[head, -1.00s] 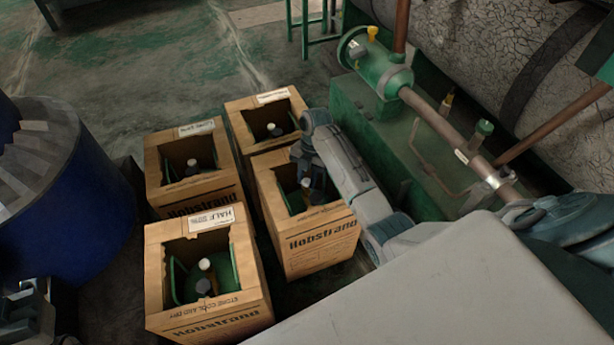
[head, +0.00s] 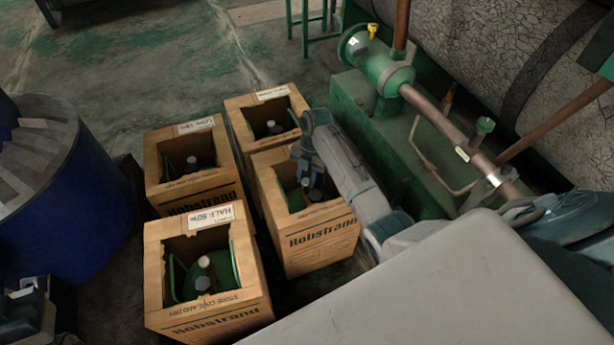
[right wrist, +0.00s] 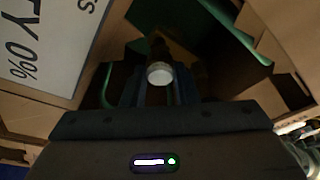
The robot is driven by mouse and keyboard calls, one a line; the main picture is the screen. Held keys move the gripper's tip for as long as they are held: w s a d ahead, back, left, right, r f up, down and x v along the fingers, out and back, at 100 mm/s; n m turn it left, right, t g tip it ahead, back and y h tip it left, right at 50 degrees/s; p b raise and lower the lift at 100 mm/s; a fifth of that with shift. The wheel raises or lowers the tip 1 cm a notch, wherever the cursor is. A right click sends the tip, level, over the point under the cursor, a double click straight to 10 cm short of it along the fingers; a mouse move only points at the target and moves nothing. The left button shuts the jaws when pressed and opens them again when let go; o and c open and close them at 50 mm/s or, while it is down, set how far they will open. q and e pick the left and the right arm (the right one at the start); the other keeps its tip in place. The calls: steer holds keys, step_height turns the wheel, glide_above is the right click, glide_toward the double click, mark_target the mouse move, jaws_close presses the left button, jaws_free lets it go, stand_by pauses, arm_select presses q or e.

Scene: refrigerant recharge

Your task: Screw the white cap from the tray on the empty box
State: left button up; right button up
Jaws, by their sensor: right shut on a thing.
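The empty box (head: 320,241) is the open cardboard box at the right of the group in the head view. Its label, ending in "TY 0%" (right wrist: 38,45), shows in the right wrist view. My right gripper (head: 314,188) reaches down into its opening, above a green cylinder. In the right wrist view the white cap (right wrist: 160,73) is between the fingers, and the gripper is shut on it. A dark stem shows beyond the cap; I cannot tell whether they touch. The tray is not in view.
Other open boxes with cylinders stand close by: a half-full one (head: 210,319) at front left, one (head: 190,201) behind it and one (head: 235,128) at the back. A blue drum (head: 60,220) is at left. Green machinery with pipes (head: 388,75) stands at right.

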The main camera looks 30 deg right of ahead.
steer(key=shift+f, duration=0.5)
steer(key=shift+r+m+p, duration=0.2)
steer(key=shift+m+p, duration=0.4)
steer(key=shift+p, duration=0.1)
steer(key=shift+s+m+t+p, duration=0.15)
steer(key=shift+m+t+p, duration=0.25)
steer(key=shift+m+p, duration=0.55)
steer(key=shift+f+m, duration=0.2)
steer(key=shift+m, duration=0.05)
